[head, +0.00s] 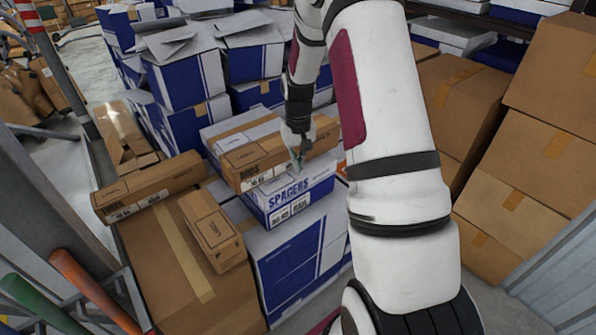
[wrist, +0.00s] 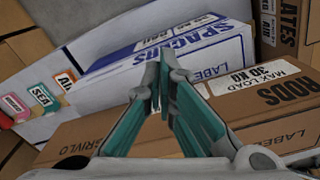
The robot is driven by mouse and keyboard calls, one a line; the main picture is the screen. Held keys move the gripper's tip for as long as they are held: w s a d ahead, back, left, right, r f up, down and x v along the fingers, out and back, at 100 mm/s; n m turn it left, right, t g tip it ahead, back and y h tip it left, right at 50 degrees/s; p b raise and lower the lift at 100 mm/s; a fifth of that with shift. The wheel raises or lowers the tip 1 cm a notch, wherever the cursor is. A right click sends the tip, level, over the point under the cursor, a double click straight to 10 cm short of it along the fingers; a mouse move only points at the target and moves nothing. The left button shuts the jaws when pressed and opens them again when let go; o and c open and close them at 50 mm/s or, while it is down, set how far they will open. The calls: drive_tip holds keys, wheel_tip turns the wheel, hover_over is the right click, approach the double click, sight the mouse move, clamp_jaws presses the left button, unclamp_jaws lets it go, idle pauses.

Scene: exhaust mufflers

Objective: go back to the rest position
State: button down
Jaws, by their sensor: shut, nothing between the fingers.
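My gripper (wrist: 160,85) is shut and empty, its teal fingers pressed together at the centre of the wrist view. In the head view the gripper (head: 297,165) hangs at the end of my white arm, over the front of the stacked boxes. The brown RODS box (head: 265,152) lies close beside it and also fills the lower part of the wrist view (wrist: 250,110). The white and blue SPACERS box (head: 290,200) lies beneath, and shows ahead of the fingertips in the wrist view (wrist: 170,50). I cannot tell whether the fingers touch a box.
A long brown TUBES box (head: 150,190) and a small brown box (head: 213,230) lie to the left on a large carton (head: 165,262). White and blue cartons (head: 185,75) stand behind. Tall brown cartons (head: 545,140) crowd the right. Orange and green bars (head: 85,285) stand at lower left.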

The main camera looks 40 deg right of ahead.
drive_tip(key=s+a+r+n+t, duration=0.1)
drive_tip(key=s+a+r, duration=0.25)
drive_tip(key=r, duration=0.45)
drive_tip(key=s+a+r+t, duration=0.1)
drive_tip(key=s+a+r, duration=0.1)
drive_tip(key=a+r, duration=0.4)
drive_tip(key=s+a+r+n+t, duration=0.1)
drive_tip(key=s+a+r, duration=0.2)
drive_tip(key=r, duration=0.6)
drive_tip(key=s+a+r+n+t, duration=0.1)
drive_tip(key=s+a, duration=0.3)
drive_tip(key=s, duration=0.4)
drive_tip(key=s+a+r+n+t, duration=0.1)
drive_tip(key=s+a+r, duration=0.2)
drive_tip(key=s, duration=0.5)
drive_tip(key=shift+a+r+b, duration=0.3)
drive_tip(key=shift+a+r, duration=0.05)
drive_tip(key=shift+a, duration=0.3)
